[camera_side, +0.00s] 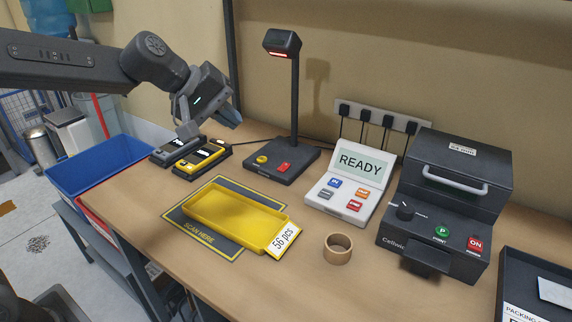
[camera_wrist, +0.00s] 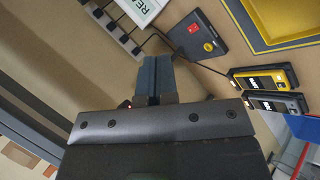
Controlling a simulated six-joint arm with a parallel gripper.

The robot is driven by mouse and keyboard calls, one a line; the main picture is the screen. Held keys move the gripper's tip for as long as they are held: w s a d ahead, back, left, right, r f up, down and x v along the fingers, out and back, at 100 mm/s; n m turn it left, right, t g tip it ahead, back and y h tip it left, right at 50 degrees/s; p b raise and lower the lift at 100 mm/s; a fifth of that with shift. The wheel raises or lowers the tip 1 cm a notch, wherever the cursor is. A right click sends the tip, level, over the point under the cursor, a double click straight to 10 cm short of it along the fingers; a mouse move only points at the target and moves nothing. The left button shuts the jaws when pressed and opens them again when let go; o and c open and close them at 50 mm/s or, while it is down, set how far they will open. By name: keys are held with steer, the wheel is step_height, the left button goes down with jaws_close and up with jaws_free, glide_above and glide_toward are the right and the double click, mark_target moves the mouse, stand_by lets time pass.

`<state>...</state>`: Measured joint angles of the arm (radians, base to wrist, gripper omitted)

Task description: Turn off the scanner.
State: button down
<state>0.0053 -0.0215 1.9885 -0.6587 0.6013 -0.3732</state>
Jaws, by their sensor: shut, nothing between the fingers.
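The scanner (camera_side: 295,95) stands at the back of the table in the side view. It has a black base, an upright post and a head with a red light glowing under it. Its base carries a round yellow button (camera_side: 262,159) and a red button (camera_side: 284,167). The base with both buttons also shows in the wrist view (camera_wrist: 212,52). My gripper (camera_side: 236,118) is shut and empty. It is in the air to the left of the scanner post, above the handheld devices, and apart from the buttons. The wrist view shows its closed fingers (camera_wrist: 154,78).
A yellow tray (camera_side: 190,212) labelled "56 pcs" lies on the scan mat (camera_side: 172,216). Two handheld devices (camera_side: 203,160) sit left of the scanner. A READY panel (camera_side: 318,198), a tape roll (camera_side: 338,248) and a black machine (camera_side: 440,222) stand to the right.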

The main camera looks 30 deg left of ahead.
steer(key=w+f+n+t, duration=0.1)
steer(key=w+f+n, duration=0.15)
steer(key=w, duration=0.45)
steer(key=w+f+n, duration=0.2)
steer(key=w+n, duration=0.2)
steer(key=w, duration=0.2)
steer(key=n+t, duration=0.1)
steer(key=n, duration=0.5)
glide_above(286, 166)
steer(key=s, duration=0.1)
step_height(286, 166, down, 8)
steer(key=shift+f+y, duration=0.25)
steer(key=shift+y, duration=0.05)
steer(key=shift+a+f, duration=0.1)
steer(key=shift+w+f, duration=0.15)
steer(key=shift+f, duration=1.3)
steer(key=shift+w+f, duration=0.2)
steer(key=shift+f, duration=1.2)
steer(key=shift+w+f, duration=0.15)
steer(key=shift+f, duration=1.3)
steer(key=shift+f, duration=0.1)
steer(key=shift+f, duration=0.25)
steer(key=shift+w+f, duration=0.1)
steer(key=shift+f, duration=0.25)
steer(key=shift+r, duration=0.15)
